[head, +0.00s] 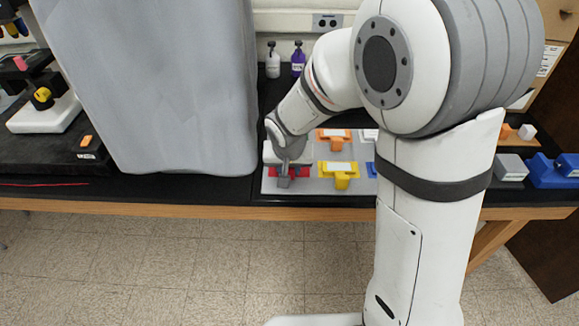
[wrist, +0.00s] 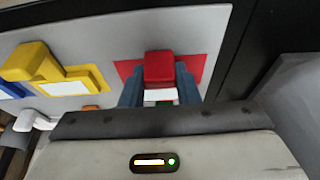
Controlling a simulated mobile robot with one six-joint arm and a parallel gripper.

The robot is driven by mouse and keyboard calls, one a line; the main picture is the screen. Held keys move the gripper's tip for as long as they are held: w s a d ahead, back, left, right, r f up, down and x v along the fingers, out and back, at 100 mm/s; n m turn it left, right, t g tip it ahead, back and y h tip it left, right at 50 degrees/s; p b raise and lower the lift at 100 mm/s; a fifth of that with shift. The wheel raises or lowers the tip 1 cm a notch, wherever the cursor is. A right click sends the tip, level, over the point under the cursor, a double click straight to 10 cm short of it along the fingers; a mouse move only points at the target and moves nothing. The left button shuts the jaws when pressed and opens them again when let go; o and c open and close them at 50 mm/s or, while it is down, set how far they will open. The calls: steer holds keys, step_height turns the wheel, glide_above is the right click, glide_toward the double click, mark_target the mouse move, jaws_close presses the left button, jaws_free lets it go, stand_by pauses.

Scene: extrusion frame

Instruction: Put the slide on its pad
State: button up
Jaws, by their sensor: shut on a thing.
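A red slide (wrist: 159,66) with a white label is between the two blue-grey fingers of my gripper (wrist: 159,88) in the wrist view. My gripper is shut on it. The red pad (wrist: 127,68) shows on both sides of the slide, which is over it. I cannot tell whether the slide touches the pad. In the head view my gripper (head: 285,178) is at the left end of the grey board, with the red pad (head: 304,171) showing beside it. The gripper and wrist mostly hide the slide there.
The grey board (head: 270,187) also carries a yellow piece (head: 341,182) and an orange piece (head: 335,133). A large grey block (head: 160,90) stands close on the left. White (head: 273,62) and purple (head: 298,60) bottles stand behind. Grey and blue blocks (head: 548,172) are at right.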

steer(key=shift+f, duration=0.15)
steer(key=o, duration=1)
steer(key=shift+c, duration=0.2)
steer(key=shift+r, duration=0.65)
steer(key=v, duration=1.1)
steer(key=s+d+r, duration=0.1)
steer(key=s+d, duration=1.3)
steer(key=s, duration=0.1)
steer(key=shift+s+d+g, duration=0.35)
steer(key=shift+g, duration=0.05)
